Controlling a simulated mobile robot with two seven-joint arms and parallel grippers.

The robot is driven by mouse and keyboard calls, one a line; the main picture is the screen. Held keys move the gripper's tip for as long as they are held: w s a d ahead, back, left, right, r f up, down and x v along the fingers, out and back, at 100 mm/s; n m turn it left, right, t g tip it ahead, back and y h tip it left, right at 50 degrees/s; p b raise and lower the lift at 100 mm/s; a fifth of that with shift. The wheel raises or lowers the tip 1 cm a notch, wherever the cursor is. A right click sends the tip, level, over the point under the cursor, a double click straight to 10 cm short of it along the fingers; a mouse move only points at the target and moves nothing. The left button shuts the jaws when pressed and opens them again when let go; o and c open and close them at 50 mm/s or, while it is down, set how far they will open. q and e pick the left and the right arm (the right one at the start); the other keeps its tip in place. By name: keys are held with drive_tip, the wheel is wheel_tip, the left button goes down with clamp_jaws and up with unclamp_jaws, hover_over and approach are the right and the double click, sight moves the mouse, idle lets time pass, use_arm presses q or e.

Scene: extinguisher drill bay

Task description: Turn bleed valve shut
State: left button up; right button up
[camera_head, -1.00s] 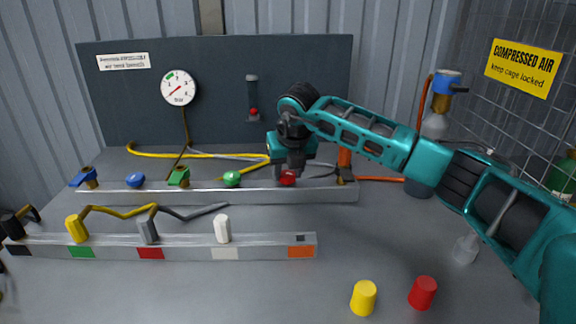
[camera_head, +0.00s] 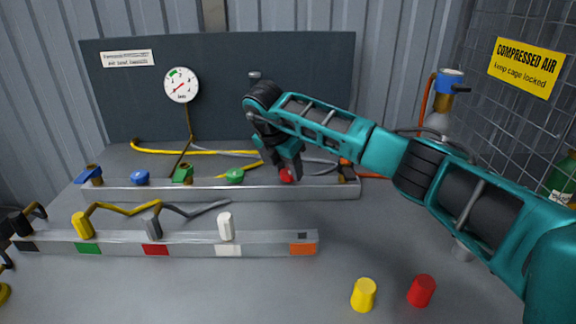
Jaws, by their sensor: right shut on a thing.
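A red knob (camera_head: 286,176) sits at the right part of the rear grey rail (camera_head: 220,193), mostly behind my gripper; it appears to be the bleed valve, though no label on it is readable. My right gripper (camera_head: 289,168) reaches down to it from above and is shut on it, its body tilted in the picture. The fingertips partly hide the knob, so its exact angle cannot be told. A round white gauge (camera_head: 181,84) with a red needle hangs on the dark back panel (camera_head: 225,60). My left gripper is not in view.
Blue and green valve handles stand left on the rear rail. A front rail (camera_head: 190,250) holds hose plugs over coloured patches. A yellow cap (camera_head: 364,295) and a red cap (camera_head: 421,291) stand front right. A wire cage (camera_head: 530,120) closes the right side.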

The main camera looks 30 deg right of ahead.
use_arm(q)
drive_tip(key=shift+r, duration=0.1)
use_arm(e)
drive_tip(key=shift+m, duration=0.6)
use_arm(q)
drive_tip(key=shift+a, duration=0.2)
use_arm(e)
drive_tip(key=shift+m+g, duration=0.3)
drive_tip(key=o, duration=1.1)
drive_tip(key=shift+c, duration=0.2)
drive_tip(key=shift+r, duration=0.1)
drive_tip(key=shift+a+r, duration=0.2)
drive_tip(key=shift+r, duration=0.15)
use_arm(q)
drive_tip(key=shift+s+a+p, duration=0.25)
drive_tip(key=shift+p, duration=0.45)
use_arm(e)
drive_tip(key=v, duration=1.2)
drive_tip(key=shift+a, duration=0.15)
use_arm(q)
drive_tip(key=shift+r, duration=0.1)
